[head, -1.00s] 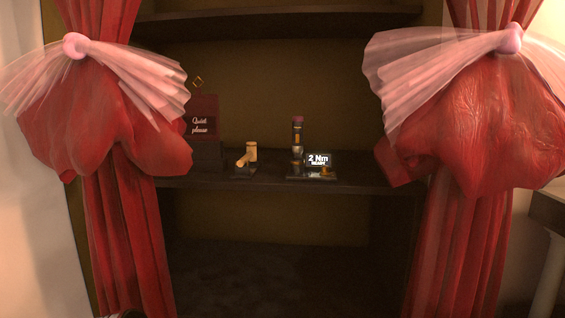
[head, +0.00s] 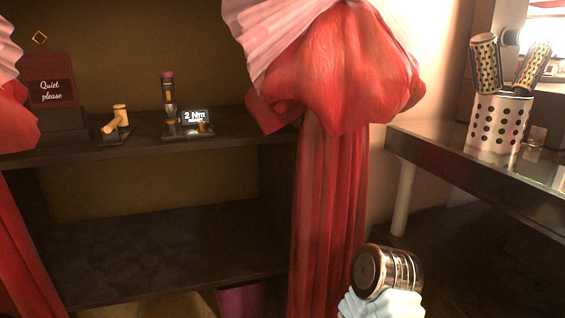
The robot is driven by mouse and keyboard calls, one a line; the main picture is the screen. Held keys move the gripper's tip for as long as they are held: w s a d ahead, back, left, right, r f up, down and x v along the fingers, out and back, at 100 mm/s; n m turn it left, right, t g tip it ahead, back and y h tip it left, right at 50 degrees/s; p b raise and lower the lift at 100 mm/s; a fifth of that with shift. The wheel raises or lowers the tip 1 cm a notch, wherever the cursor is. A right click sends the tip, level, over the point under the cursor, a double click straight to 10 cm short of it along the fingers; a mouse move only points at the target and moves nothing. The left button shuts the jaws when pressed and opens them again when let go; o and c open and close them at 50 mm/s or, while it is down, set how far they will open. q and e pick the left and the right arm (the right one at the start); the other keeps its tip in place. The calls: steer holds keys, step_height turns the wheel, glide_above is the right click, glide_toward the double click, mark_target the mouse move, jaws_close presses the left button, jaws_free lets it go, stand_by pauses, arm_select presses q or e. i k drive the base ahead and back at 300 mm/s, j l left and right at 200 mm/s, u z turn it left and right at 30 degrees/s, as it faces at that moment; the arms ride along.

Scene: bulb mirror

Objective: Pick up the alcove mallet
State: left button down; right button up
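A small tan wooden mallet (head: 117,121) rests on a dark stand on the alcove shelf (head: 70,148), left of centre in the head view. It has a cylindrical head and a handle slanting down to the left.
A black tool with a small "2 Nm" display (head: 195,117) stands right of the mallet. A red curtain (head: 330,200) flanks the alcove. A side table (head: 450,160) holds a dotted cup (head: 498,123). A metal cylinder (head: 385,270) shows bottom right.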

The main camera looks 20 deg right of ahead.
mark_target(121, 119)
steer(key=z, duration=4.25)
steer(key=u, duration=4.65)
steer(key=i+l+u, duration=0.1)
steer(key=l+u, duration=0.25)
steer(key=i+l+u, duration=0.1)
steer(key=u, duration=0.25)
steer(key=l+u, duration=0.3)
steer(key=i+l, duration=0.05)
steer(key=l, duration=0.05)
